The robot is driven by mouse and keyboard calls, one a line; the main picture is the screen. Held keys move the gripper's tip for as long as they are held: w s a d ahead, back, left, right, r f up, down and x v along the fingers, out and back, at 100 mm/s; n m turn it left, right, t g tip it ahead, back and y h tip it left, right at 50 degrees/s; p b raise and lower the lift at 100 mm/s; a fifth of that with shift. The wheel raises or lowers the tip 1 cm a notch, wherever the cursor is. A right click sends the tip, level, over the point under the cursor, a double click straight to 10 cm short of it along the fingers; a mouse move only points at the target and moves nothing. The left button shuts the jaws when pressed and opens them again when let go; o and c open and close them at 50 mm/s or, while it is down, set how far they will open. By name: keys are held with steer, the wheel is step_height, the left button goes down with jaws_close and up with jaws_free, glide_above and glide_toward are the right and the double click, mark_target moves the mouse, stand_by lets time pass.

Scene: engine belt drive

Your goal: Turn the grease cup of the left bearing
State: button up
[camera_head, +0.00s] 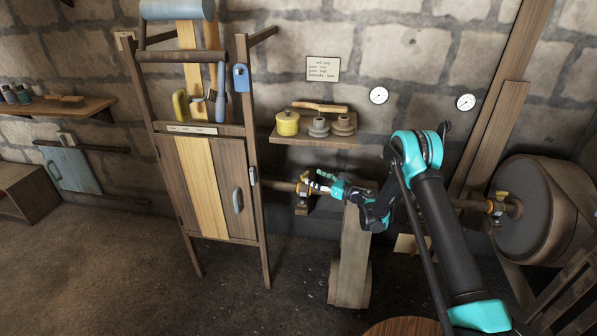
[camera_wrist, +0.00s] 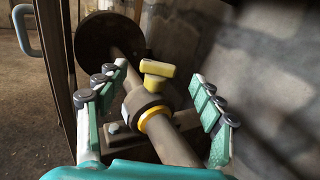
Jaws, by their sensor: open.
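The left bearing (camera_head: 302,199) sits on a shaft near the wall, right of a wooden cabinet. In the wrist view the bearing (camera_wrist: 143,102) is a dark collar bolted to a block, with a yellow ring beside it. Its yellow grease cup (camera_wrist: 157,70) stands on top with a flat, wing-like handle; it shows small in the head view (camera_head: 304,177). My gripper (camera_head: 315,182) is open just right of the bearing. In the wrist view my gripper (camera_wrist: 158,88) has its fingers apart on both sides of the cup, with gaps and no visible contact.
The cabinet (camera_head: 210,180) stands close on the left. A shelf (camera_head: 310,139) with a yellow pot and stacked pieces is above. The wall (camera_wrist: 250,85) is close on the right in the wrist view. Another bearing with a yellow cup (camera_head: 501,195) is at far right.

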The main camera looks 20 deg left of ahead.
steer(key=x, duration=1)
steer(key=shift+s, duration=0.1)
steer(key=c, duration=1.3)
steer(key=shift+c, duration=0.4)
